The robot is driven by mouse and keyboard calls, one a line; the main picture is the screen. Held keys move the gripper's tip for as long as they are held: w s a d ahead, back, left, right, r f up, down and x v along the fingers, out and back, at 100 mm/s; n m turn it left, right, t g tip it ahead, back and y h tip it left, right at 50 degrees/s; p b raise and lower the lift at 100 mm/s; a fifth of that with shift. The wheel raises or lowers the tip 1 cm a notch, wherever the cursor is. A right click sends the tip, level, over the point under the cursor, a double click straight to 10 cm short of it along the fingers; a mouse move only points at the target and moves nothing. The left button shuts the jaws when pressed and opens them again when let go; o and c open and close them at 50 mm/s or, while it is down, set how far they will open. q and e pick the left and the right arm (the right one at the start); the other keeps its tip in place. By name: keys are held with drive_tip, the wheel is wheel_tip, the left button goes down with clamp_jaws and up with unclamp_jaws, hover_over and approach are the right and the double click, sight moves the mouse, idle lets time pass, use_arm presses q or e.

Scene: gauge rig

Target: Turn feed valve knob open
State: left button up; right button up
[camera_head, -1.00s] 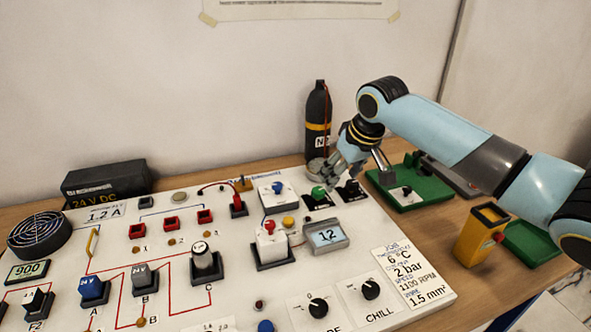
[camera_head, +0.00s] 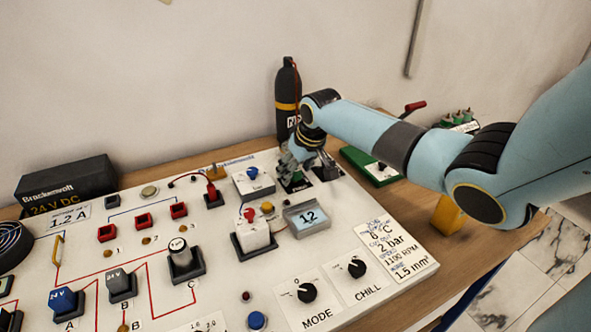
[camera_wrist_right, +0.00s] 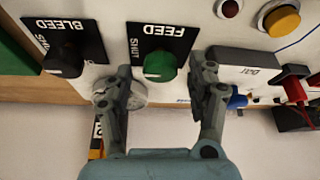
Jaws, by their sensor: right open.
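The feed valve knob (camera_wrist_right: 160,66) is green and round, on a black plate marked FEED and SHUT, in the right wrist view. My right gripper (camera_wrist_right: 166,78) is open, with one finger on each side of the green knob and a gap showing on both sides. In the head view my right gripper (camera_head: 294,163) is low over the far right part of the white panel (camera_head: 350,235) and largely hides the knob there. My left gripper is not in view.
The black bleed knob (camera_wrist_right: 68,62) sits beside the feed plate, close to one finger. A blue-knobbed block (camera_head: 254,180) stands on the other side. A black bottle (camera_head: 287,95) stands behind, and a green tray (camera_head: 358,160) lies to the right.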

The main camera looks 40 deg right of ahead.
drive_tip(key=shift+w+f, duration=0.1)
drive_tip(key=shift+f, duration=0.1)
drive_tip(key=c, duration=1.1)
drive_tip(key=shift+c, duration=0.2)
